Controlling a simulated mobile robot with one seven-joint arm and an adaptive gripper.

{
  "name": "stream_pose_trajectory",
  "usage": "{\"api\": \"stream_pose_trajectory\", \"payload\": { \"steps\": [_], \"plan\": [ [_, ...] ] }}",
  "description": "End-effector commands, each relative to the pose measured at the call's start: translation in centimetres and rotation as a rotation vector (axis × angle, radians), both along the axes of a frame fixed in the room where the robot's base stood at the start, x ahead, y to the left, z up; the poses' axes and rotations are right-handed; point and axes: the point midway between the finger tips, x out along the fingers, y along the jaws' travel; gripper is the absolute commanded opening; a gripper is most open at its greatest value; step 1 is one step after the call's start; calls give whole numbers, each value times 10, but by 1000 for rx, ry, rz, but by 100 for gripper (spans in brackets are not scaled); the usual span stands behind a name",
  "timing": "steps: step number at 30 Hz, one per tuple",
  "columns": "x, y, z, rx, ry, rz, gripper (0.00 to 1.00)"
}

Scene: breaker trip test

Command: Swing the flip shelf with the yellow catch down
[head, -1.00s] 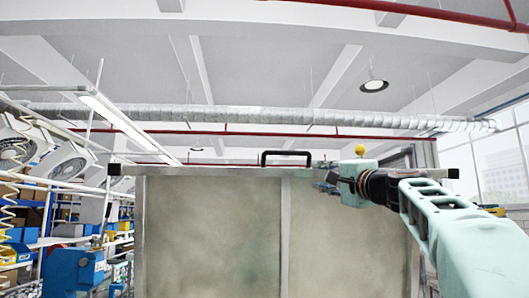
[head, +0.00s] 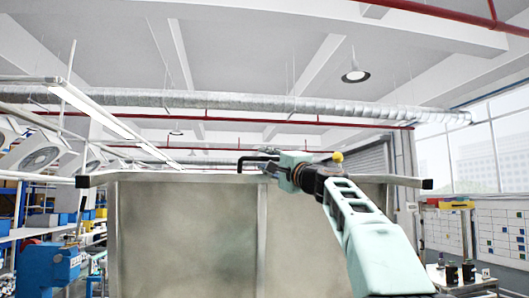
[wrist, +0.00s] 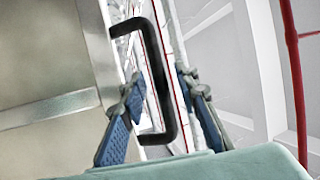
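The flip shelf (head: 185,235) appears as a large grey-beige panel with a metal frame, standing upright before me in the head view; the wrist view shows it at the left (wrist: 45,70). A black bar handle (head: 243,160) sits at its top edge; it also shows in the wrist view (wrist: 158,75). A yellow knob (head: 337,157), seemingly the catch, shows just above my arm; its mount is hidden. My gripper (head: 270,168) is at the handle's right part. In the wrist view its fingers (wrist: 163,110) are apart, one on either side of the bar. Contact is unclear.
Black end caps (head: 82,181) stick out at both top corners of the panel. Shelving with blue bins (head: 45,220) and a blue machine (head: 48,268) stand at the left. A bench (head: 465,282) and a wall board (head: 500,235) are at the right.

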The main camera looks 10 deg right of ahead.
Motion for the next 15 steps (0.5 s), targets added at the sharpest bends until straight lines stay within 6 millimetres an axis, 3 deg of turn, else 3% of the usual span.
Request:
{"api": "stream_pose_trajectory", "payload": {
  "steps": [13,15],
  "plan": [
    [7,3,2,-1,0,0,29],
    [7,3,2,-1,0,0,22]
  ]
}}
